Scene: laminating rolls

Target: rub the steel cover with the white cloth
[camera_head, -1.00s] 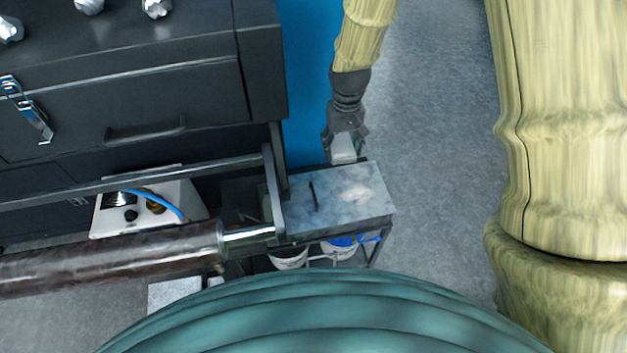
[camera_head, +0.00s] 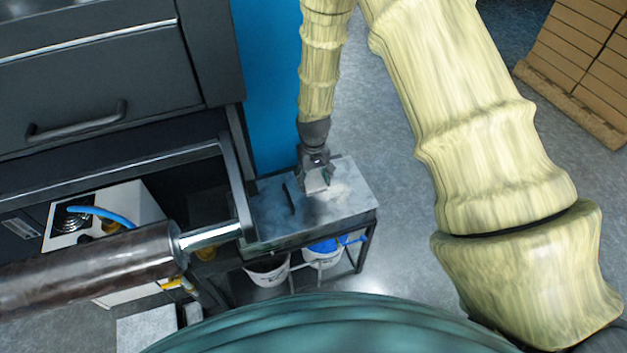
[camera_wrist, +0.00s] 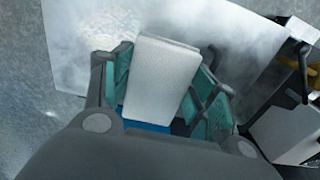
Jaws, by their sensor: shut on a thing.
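The steel cover (camera_head: 347,197) is a grey, cloudy-smudged flat plate on top of a small dark stand. A short black handle (camera_head: 289,200) stands up on its left part. My gripper (camera_head: 315,184) is over the cover's far middle part, right of the handle. It is shut on the white cloth (camera_wrist: 162,78), a folded pad that shows between the teal-lined fingers in the wrist view. The cover also fills much of the wrist view behind the cloth (camera_wrist: 85,45). I cannot tell whether the cloth touches the cover; its underside is hidden.
A dark roller (camera_head: 90,263) with a shiny shaft end and a machine frame (camera_head: 236,170) stand just left of the cover. White buckets (camera_head: 267,270) sit under the stand. Open floor (camera_head: 400,215) lies to the right, with stacked brown boxes (camera_head: 580,60) at the far right.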

